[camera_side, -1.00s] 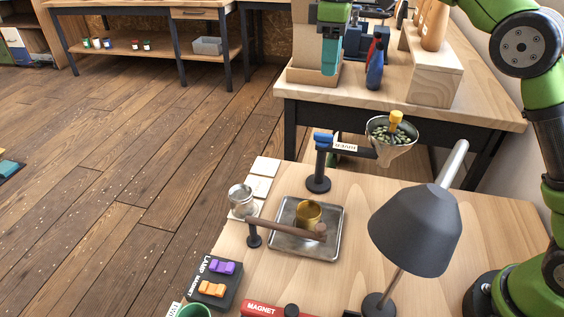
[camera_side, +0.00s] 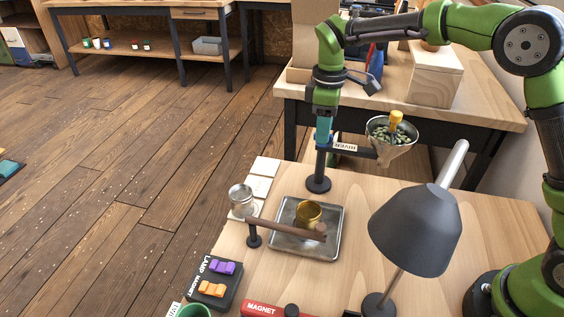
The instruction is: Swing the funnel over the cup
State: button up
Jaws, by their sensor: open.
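The funnel (camera_side: 396,152), filled with greenish beans and with a yellow knob on top, hangs at the end of a dark swing arm (camera_side: 357,150) with a white label. The arm is carried by a black post (camera_side: 319,170) on a round base. The brass cup (camera_side: 308,213) stands in a metal tray (camera_side: 287,238), to the lower left of the funnel; the funnel is not over it. My gripper (camera_side: 323,138) points down at the top of the post, where the swing arm's blue part was visible. It is open; its fingertips are hard to make out, and contact cannot be told.
A wooden bar (camera_side: 285,228) on a short black post reaches across the tray. A dark lamp (camera_side: 415,230) stands at right. A switch box (camera_side: 214,283) and a red magnet bar (camera_side: 262,309) lie in front.

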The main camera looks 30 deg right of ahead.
jog(key=shift+f, duration=0.5)
grip_shut()
